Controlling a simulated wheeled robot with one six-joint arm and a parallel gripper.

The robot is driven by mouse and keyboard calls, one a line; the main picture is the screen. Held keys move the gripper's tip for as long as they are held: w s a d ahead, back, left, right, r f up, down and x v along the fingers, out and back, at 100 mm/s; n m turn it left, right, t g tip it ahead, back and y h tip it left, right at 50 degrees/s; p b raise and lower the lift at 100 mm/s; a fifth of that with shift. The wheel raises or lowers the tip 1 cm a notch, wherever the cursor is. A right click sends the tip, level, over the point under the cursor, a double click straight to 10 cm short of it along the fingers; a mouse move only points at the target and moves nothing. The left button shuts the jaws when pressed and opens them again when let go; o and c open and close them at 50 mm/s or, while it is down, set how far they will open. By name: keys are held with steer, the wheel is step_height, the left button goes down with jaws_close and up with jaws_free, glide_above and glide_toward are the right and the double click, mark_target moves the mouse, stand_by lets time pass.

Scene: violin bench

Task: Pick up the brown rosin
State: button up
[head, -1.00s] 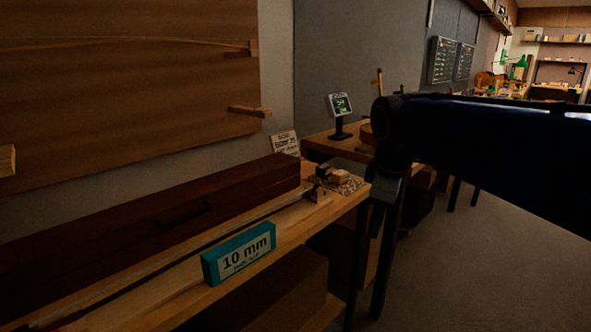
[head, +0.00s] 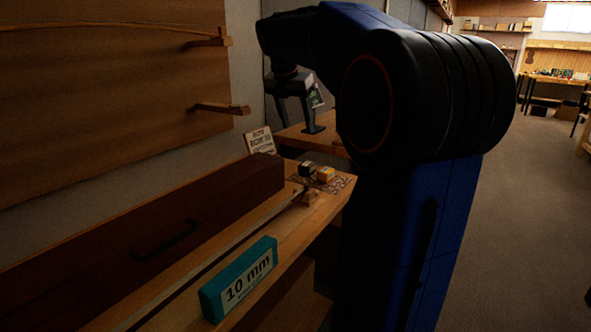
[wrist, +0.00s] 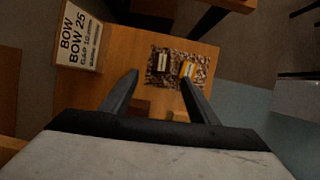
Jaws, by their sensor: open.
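Two small blocks lie side by side on a patterned cloth (head: 340,184) at the bench's far end. One is a dark block (head: 307,168), which looks dark brown and shows a pale top in the wrist view (wrist: 163,62). The other is an amber-yellow block (head: 325,174), to its right, also in the wrist view (wrist: 188,69). I cannot tell surely which is the brown rosin; the darker one fits best. My gripper (head: 292,112) is open and empty, pointing down above the blocks and apart from them. In the wrist view its fingertips (wrist: 160,78) appear just below the blocks.
A long dark case (head: 110,245) and a bow lie along the bench. A teal 10 mm block (head: 240,280) stands near its front edge. A card sign (head: 260,140) stands behind the cloth, left of it in the wrist view. The wall panel (head: 110,90) has wooden pegs.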

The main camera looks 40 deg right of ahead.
glide_above(307, 164)
steer(key=a, duration=0.1)
steer(key=f, duration=1)
steer(key=shift+w+a+f, duration=0.1)
steer(key=shift+a+f, duration=0.1)
steer(key=shift+f, duration=0.15)
steer(key=shift+s+x, duration=0.2)
steer(key=shift+x, duration=1.15)
steer(key=shift+s+x, duration=0.2)
steer(key=shift+x, duration=1.2)
steer(key=shift+a+f, duration=0.1)
steer(key=shift+a, duration=0.1)
steer(key=c, duration=1.2)
steer(key=shift+c, duration=0.2)
step_height(307, 164, up, 10)
steer(key=shift+r, duration=0.1)
